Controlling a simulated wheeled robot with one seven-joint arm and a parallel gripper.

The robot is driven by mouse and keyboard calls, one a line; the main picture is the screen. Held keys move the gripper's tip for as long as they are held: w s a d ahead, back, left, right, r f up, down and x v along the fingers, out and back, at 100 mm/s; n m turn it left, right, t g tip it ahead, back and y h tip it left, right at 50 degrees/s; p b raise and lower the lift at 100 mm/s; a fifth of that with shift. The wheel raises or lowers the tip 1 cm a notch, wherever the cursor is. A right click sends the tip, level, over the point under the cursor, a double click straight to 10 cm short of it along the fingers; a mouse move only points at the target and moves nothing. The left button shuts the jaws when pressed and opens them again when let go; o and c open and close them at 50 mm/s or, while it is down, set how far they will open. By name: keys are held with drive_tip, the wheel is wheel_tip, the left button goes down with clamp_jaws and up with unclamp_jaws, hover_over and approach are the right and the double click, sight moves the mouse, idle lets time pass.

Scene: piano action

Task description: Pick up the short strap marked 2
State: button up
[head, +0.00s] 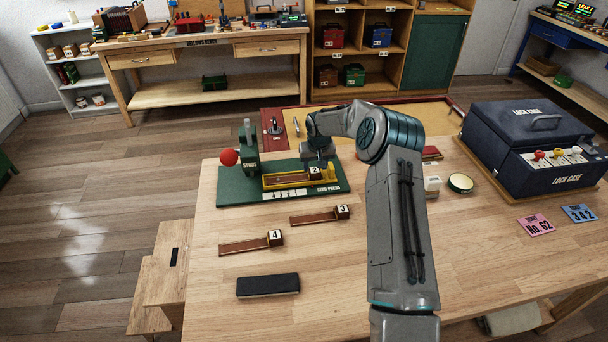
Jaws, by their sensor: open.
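The short brown strap marked 2 (296,178) lies in the yellow holder (274,186) on the green stud press (239,197). Its white block with the number 2 is at its right end. My gripper (319,165) is open, right at that numbered end. The fingertips are small and partly hidden, so I cannot tell whether they touch the block. The press has a green post with a red ball (229,157) at its left.
Straps marked 3 (318,216) and 4 (250,244) lie on the table in front of the press. A black block (268,285) lies nearer. A dark blue lock case (530,150) stands at the right.

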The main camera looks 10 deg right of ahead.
sight(315, 171)
drive_tip(key=shift+p+x, duration=0.4)
drive_tip(key=shift+x, duration=1.2)
drive_tip(key=c, duration=0.8)
drive_tip(key=shift+r, duration=0.2)
drive_tip(key=shift+c, duration=0.2)
